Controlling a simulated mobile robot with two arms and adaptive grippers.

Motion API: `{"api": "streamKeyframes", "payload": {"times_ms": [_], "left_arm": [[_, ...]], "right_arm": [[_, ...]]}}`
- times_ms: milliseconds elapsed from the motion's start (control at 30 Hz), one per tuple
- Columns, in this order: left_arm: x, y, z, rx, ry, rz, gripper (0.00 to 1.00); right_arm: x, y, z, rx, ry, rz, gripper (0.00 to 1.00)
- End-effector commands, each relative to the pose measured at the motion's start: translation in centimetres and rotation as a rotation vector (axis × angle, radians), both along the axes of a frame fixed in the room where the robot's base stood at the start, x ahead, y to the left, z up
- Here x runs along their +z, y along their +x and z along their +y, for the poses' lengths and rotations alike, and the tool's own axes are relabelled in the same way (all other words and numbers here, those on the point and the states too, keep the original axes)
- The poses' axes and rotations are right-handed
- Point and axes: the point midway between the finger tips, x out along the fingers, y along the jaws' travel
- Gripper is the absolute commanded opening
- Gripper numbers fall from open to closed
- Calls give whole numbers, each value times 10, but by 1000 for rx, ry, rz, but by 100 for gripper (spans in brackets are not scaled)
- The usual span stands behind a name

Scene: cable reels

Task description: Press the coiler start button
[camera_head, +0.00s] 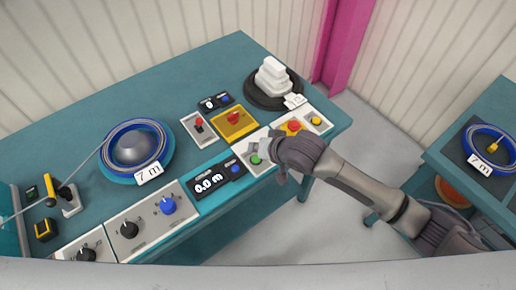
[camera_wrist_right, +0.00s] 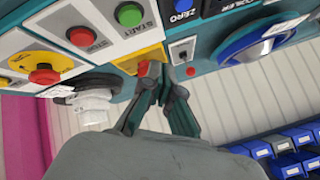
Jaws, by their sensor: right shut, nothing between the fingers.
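My right gripper (camera_head: 258,147) is over this panel, close to the green button, and partly covers the panel. In the wrist view its fingertips (camera_wrist_right: 157,74) are together and empty, and they appear apart from the green button. I cannot tell their height above the panel. My left gripper is not in view.
A 0.0 m display (camera_head: 209,184) lies left of the button panel. A yellow panel with a red switch (camera_head: 233,118) is behind it, and a red emergency knob (camera_head: 293,126) is to the right. A blue cable coil (camera_head: 107,150) sits at the table's left.

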Motion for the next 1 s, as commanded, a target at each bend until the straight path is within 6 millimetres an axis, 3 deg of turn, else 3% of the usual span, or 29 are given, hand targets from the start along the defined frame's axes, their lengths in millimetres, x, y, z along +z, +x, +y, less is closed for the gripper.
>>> {"api": "streamKeyframes", "payload": {"times_ms": [100,300,767,1000], "left_arm": [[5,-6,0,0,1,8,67],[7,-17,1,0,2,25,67],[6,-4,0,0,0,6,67],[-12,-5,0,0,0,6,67]], "right_arm": [[19,14,-2,-25,21,14,0],[28,24,-6,-58,42,40,0],[27,24,-6,-64,47,45,0],[11,24,-6,-63,45,44,0]]}}
